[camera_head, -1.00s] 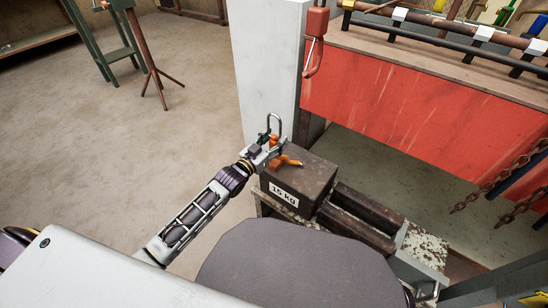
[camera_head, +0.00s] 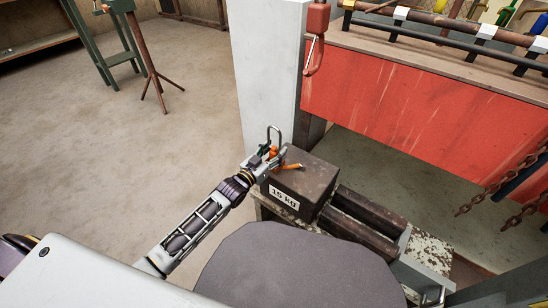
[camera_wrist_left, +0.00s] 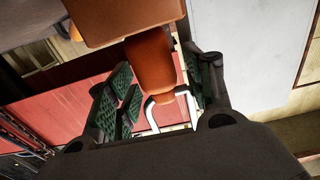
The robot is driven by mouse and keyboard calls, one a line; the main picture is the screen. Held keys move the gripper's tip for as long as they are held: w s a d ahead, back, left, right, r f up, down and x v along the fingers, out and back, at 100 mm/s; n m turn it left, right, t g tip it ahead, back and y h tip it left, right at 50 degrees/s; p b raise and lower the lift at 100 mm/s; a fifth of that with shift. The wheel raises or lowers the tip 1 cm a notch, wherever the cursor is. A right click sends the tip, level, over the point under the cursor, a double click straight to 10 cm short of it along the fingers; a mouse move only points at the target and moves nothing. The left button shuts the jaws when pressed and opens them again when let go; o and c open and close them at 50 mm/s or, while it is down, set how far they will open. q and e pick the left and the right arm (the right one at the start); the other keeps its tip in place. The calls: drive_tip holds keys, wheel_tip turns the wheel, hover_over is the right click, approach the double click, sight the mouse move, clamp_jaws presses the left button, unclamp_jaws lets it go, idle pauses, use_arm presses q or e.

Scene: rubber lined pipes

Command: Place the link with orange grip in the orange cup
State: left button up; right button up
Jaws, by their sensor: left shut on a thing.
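My left gripper (camera_head: 266,163) is at the end of the left arm, beside the left top edge of a rusty weight block marked 15 kg. It is shut on the link with orange grip (camera_head: 274,131), whose metal U sticks up above the fingers. In the left wrist view, an orange cylinder (camera_wrist_left: 150,62) with pale metal legs lies between the green-padded fingers. Orange parts (camera_head: 290,166) show at the gripper and over the block's top; I cannot tell which is the orange cup. My right gripper is not in view.
The weight block (camera_head: 305,180) stands beside dark round bars (camera_head: 366,214). A white pillar (camera_head: 262,60) rises behind it. A red-orange hook (camera_head: 315,55) hangs in front of a red panel (camera_head: 400,105). Rusty chains (camera_head: 505,190) hang at right.

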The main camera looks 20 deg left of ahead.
use_arm(q)
wheel_tip(320, 180, down, 2)
drive_tip(key=shift+f+b, duration=0.1)
drive_tip(key=shift+b, duration=0.3)
drive_tip(key=shift+f, duration=0.1)
drive_tip(key=o, duration=1.1)
drive_tip(key=shift+o, duration=0.2)
